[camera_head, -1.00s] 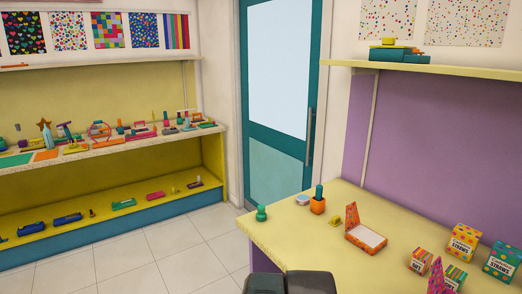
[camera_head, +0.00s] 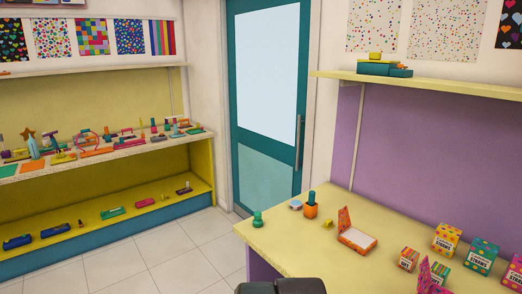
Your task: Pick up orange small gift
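A small orange box with dots and a white label (camera_head: 408,259) stands on the yellow table at the right. It looks like the orange small gift, but its label is too small to read surely. It stands to the left of the larger patterned straw boxes and behind an upright pink patterned piece (camera_head: 432,275). My gripper is not in view.
The yellow table (camera_head: 300,255) also holds an open orange-edged box (camera_head: 357,238), a green piece (camera_head: 257,219), an orange cup (camera_head: 310,211) and straw boxes (camera_head: 482,255). A dark rounded shape (camera_head: 281,286) is at the bottom edge. Tiled floor (camera_head: 180,262) is clear at left.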

